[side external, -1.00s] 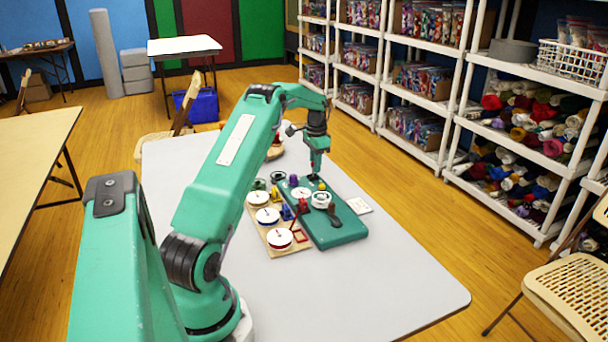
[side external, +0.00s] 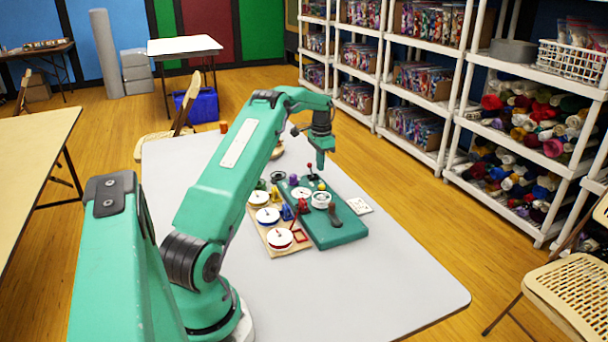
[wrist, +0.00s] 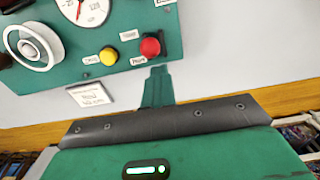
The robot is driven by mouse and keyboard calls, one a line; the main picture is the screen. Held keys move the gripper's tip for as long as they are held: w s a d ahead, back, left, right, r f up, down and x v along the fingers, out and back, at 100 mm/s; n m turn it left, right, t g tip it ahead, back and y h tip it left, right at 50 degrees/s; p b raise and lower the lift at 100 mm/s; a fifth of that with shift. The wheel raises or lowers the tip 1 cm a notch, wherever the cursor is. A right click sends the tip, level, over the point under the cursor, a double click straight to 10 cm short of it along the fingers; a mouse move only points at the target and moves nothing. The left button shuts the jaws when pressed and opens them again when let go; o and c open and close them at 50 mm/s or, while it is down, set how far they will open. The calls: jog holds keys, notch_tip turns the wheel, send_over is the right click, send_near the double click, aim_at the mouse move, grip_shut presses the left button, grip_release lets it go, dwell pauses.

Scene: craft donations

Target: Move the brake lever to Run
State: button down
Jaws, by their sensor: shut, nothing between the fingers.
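A green control box (side external: 338,235) lies on the grey table. A red-knobbed lever (side external: 310,166) stands at its far end. In the wrist view its round red knob (wrist: 150,46) lies near the box edge, with small labels above and below too blurred to read surely; I take it for the brake lever. My gripper (side external: 320,165) is above the far end of the box, just right of the red knob. In the wrist view my gripper (wrist: 158,72) has its fingers together and empty, just off the knob with a small gap.
The box also carries a yellow knob (wrist: 108,55), a white handwheel (wrist: 32,45), a gauge (wrist: 85,10) and a dark-handled lever (side external: 334,213). A white card (side external: 360,206) lies beside it. A wooden board (side external: 275,240) with white dials adjoins it. The near table is clear.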

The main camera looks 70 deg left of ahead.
jog(key=c, duration=2.1)
grip_release()
jog(key=shift+o, duration=1.3)
notch_tip(320, 180, up, 8)
jog(key=shift+f, duration=0.25)
